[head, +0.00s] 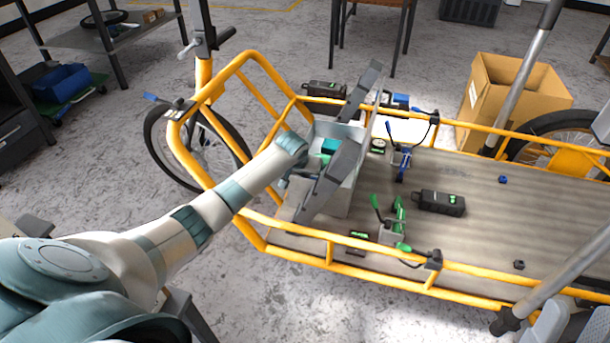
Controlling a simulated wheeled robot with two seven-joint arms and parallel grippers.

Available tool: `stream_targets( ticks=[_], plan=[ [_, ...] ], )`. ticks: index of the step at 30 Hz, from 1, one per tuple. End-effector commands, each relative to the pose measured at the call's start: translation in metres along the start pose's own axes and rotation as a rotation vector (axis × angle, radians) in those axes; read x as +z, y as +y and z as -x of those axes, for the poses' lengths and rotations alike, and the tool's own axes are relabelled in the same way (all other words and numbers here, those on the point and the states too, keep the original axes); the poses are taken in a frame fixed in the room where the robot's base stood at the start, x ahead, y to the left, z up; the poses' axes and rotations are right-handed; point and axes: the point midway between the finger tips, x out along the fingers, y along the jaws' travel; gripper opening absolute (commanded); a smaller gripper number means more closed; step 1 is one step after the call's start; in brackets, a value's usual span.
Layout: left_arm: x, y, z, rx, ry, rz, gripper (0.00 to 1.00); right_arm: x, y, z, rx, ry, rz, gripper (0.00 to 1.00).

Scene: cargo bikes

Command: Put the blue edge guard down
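A small blue piece (503,180) lies on the cargo bike's deck (470,225), right of the middle; it may be the blue edge guard, but it is too small to be sure. My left gripper (352,125) is over the grey bin (345,196) at the left end of the deck. Its two dark fingers are spread wide apart and I see nothing held between them. Teal and green items (329,146) show inside the bin, partly hidden by my gripper.
A yellow rail (335,262) rings the deck. A green clamp (392,220), a blue clamp (401,160) and a black device (440,203) stand or lie on it. A cardboard box (545,98) is behind. The deck's right part is mostly clear; grey poles (530,70) slant across.

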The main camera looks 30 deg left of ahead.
Motion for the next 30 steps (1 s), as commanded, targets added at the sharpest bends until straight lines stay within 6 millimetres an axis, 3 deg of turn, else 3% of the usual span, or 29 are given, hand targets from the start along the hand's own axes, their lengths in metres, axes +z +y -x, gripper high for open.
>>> stream_targets(
  ticks=[7, 9, 10, 23, 30],
  plan=[
    [0.001, 0.000, -0.002, 0.000, -0.001, 0.000, 0.00, 0.001, 0.000, -0.001, 0.000, -0.009, -0.001, 0.31],
    [0.001, 0.000, -0.002, 0.000, 0.000, 0.000, 0.20, 0.002, 0.000, 0.000, 0.000, -0.014, -0.001, 0.31],
    [0.001, 0.000, -0.002, 0.000, 0.000, 0.000, 0.22, 0.002, 0.000, 0.000, -0.001, -0.014, -0.001, 0.31],
    [-0.001, 0.000, 0.001, 0.000, 0.001, 0.000, 0.22, 0.002, -0.001, 0.002, 0.001, -0.013, -0.004, 0.31],
    [-0.002, 0.000, 0.010, 0.000, 0.000, 0.000, 0.22, 0.017, -0.009, 0.009, 0.008, -0.142, -0.025, 0.31]
  ],
)
